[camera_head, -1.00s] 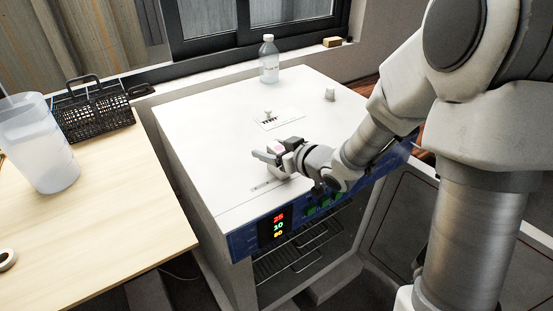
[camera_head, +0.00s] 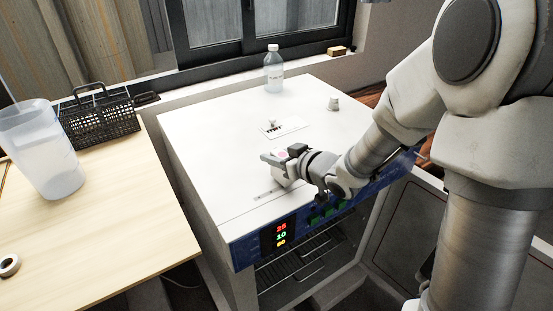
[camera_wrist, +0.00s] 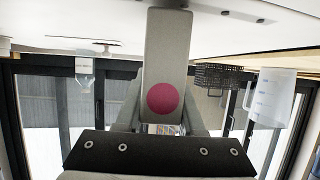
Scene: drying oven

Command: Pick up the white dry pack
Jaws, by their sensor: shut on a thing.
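The white dry pack (camera_head: 281,155) is on or just above the white oven top and is partly hidden by my fingers. It has a pink round mark, which also shows on the greyish pack in the wrist view (camera_wrist: 168,55), standing between the fingers. My gripper (camera_head: 279,160) is shut on the pack. In the wrist view the gripper's fingers (camera_wrist: 166,117) lie on both sides of the pack. I cannot tell whether the pack's underside touches the oven top.
A wooden table (camera_head: 120,220) at left holds a jug (camera_head: 45,150), a black basket (camera_head: 97,122) and a tape roll (camera_head: 9,265).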

